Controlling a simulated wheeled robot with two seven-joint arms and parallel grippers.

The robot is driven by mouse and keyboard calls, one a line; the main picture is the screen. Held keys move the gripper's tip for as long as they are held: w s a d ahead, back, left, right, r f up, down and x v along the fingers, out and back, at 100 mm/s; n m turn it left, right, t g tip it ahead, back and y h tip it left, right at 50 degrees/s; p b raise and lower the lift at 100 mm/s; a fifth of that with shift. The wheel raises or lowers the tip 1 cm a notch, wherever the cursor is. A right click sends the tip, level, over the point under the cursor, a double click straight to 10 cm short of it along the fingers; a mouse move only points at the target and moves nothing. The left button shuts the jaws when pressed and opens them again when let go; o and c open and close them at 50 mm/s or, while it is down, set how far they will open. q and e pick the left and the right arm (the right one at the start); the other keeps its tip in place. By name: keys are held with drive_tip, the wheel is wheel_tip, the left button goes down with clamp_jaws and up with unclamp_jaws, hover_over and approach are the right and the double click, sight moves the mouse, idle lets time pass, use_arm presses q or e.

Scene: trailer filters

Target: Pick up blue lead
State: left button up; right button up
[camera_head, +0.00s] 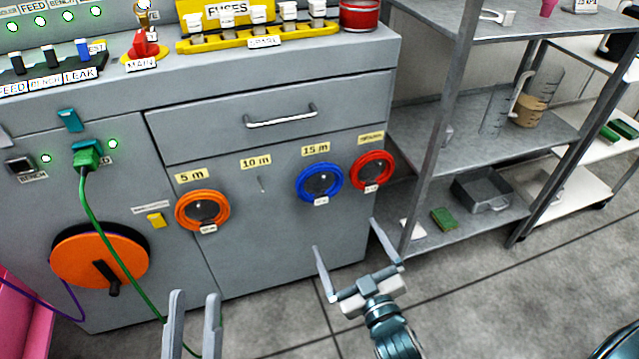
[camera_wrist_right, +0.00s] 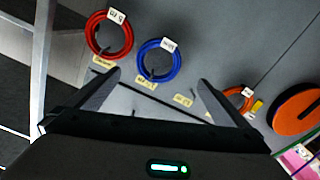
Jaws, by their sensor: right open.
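The blue lead (camera_head: 320,183) is a coiled ring hanging on a peg under the "15 m" label on the grey cabinet front. It also shows in the right wrist view (camera_wrist_right: 160,60), beyond and between my fingertips. My right gripper (camera_head: 344,235) is open and empty, below and in front of the blue lead, apart from it. In the right wrist view its two fingers (camera_wrist_right: 160,77) are spread wide. My left gripper (camera_head: 195,294) is at the bottom left, its fingers apart with nothing between them.
A red lead (camera_head: 372,171) hangs close to the right of the blue one; an orange lead (camera_head: 203,211) hangs left. The "10 m" peg (camera_head: 261,185) is bare. A drawer handle (camera_head: 282,117) juts out above. A metal shelf (camera_head: 470,220) stands at right.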

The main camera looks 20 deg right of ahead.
use_arm(q)
drive_tip(key=a+r+t+b, duration=0.1)
drive_tip(key=r, duration=0.1)
drive_tip(key=a+r+t, duration=0.1)
drive_tip(key=r, duration=0.1)
drive_tip(key=shift+w+a+t+h+b, duration=0.15)
drive_tip(key=shift+t+h+b, duration=0.15)
drive_tip(key=shift+t+b, duration=0.1)
use_arm(e)
drive_tip(key=w, duration=1)
drive_tip(key=shift+w+a, duration=0.15)
drive_tip(key=shift+w, duration=0.2)
use_arm(q)
drive_tip(key=shift+f, duration=0.1)
